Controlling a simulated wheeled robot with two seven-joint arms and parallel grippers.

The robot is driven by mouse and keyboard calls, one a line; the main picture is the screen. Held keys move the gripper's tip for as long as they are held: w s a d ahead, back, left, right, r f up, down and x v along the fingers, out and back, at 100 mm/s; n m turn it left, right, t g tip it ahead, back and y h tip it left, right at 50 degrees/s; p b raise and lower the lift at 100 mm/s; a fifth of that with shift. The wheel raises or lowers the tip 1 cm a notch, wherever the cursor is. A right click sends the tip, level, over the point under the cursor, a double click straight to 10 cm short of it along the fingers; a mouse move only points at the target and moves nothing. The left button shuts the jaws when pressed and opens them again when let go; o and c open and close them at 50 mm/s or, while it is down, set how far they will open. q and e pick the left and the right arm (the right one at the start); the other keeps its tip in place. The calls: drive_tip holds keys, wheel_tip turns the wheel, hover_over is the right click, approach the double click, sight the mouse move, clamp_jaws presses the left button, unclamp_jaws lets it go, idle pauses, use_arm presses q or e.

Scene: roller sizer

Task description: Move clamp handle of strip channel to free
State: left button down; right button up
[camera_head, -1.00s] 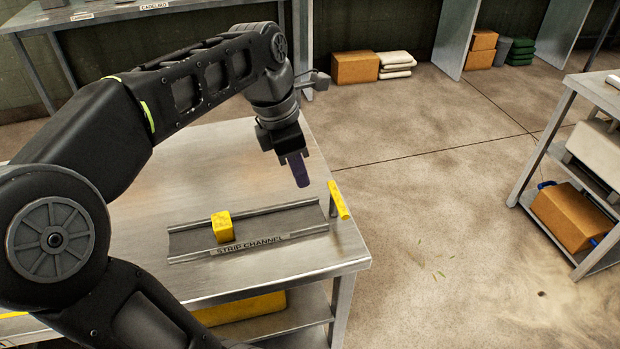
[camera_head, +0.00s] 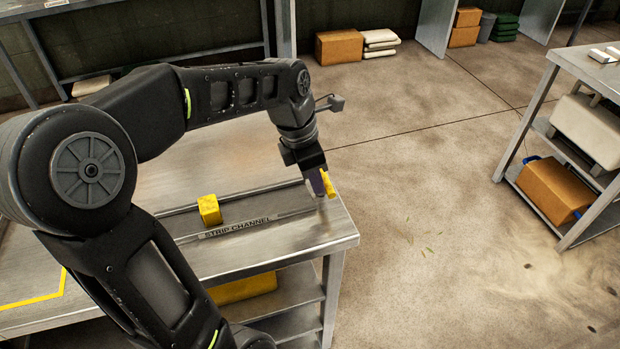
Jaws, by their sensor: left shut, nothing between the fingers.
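The strip channel (camera_head: 262,213) is a grey metal track on the steel table, with a "STRIP CHANNEL" label along its front. A yellow block (camera_head: 209,210) sits in the channel near its left part. A yellow handle (camera_head: 327,184) stands tilted at the channel's right end, by the table's right edge. My left gripper (camera_head: 319,188) is shut and empty, pointing down right beside the handle and overlapping it in the picture. I cannot tell whether they touch. My right gripper is not in view.
The steel table (camera_head: 290,253) has a lower shelf with a yellow thing (camera_head: 243,288) on it. Open concrete floor lies to the right. A shelf rack with a cardboard box (camera_head: 553,190) stands at the far right. Another box (camera_head: 338,47) is by the back wall.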

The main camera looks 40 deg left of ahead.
use_arm(q)
drive_tip(key=shift+w+d+r, duration=0.1)
drive_tip(key=shift+w+d, duration=0.25)
idle(0.3)
drive_tip(key=shift+p, duration=0.3)
drive_tip(key=shift+a, duration=0.55)
drive_tip(key=shift+a, duration=0.1)
